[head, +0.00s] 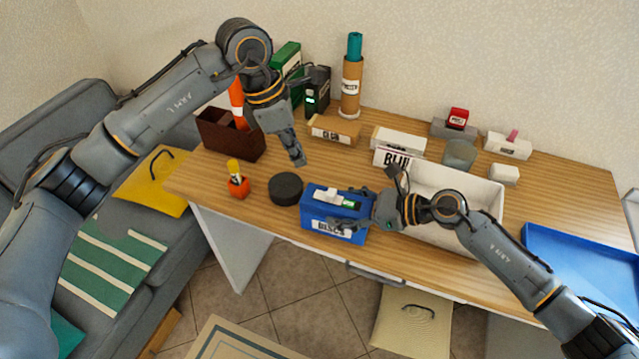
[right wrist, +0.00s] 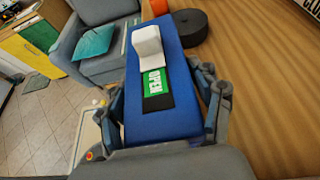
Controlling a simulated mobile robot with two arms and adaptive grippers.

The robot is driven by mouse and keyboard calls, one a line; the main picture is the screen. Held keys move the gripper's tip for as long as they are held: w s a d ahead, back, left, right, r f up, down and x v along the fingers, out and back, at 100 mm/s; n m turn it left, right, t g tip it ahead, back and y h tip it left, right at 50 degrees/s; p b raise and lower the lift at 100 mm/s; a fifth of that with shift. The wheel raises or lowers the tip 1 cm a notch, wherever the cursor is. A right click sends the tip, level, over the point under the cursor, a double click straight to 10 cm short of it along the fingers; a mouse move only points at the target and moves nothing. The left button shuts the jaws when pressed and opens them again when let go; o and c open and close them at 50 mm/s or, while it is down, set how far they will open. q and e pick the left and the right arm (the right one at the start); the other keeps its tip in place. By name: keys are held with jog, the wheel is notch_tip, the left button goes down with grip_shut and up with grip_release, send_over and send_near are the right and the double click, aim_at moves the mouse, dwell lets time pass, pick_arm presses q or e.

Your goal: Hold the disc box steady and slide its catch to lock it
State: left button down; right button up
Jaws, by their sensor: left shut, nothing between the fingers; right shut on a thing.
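The blue disc box (head: 318,222) stands near the desk's front edge with a "DISCS" label on its front. On its lid is a white catch (head: 328,196), away from the green strip that reads "OPEN" (right wrist: 156,84). The white catch also shows in the right wrist view (right wrist: 147,42), at the far side of the strip. My right gripper (head: 345,208) is shut on the disc box, with one finger along each long side. My left gripper (head: 299,160) is shut and empty, above the desk, up and to the left of the box, apart from it.
A black round disc stack (head: 286,188) stands just left of the box. An orange pot with a yellow top (head: 238,184) is farther left. A white bin (head: 480,210) is close on the right, behind my right arm. A brown box (head: 230,140) and cartons stand behind.

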aim_at(331, 195)
pick_arm(q)
jog(key=w+a+m, duration=0.1)
jog(key=m, duration=0.1)
jog(key=a+m+g, duration=0.1)
jog(key=m, duration=0.1)
jog(key=w+a+r+m, duration=0.1)
jog(key=a, duration=0.1)
jog(key=shift+w+m+g+h, duration=0.3)
jog(key=shift+m+g+h, duration=0.1)
jog(key=x, duration=0.9)
jog(key=shift+d+f, duration=0.15)
jog(key=shift+f, duration=0.05)
jog(key=d, duration=0.2)
jog(key=s+d, duration=0.1)
jog(key=shift+f, duration=0.35)
jog(key=shift+s+d, duration=0.1)
jog(key=shift+d, duration=0.45)
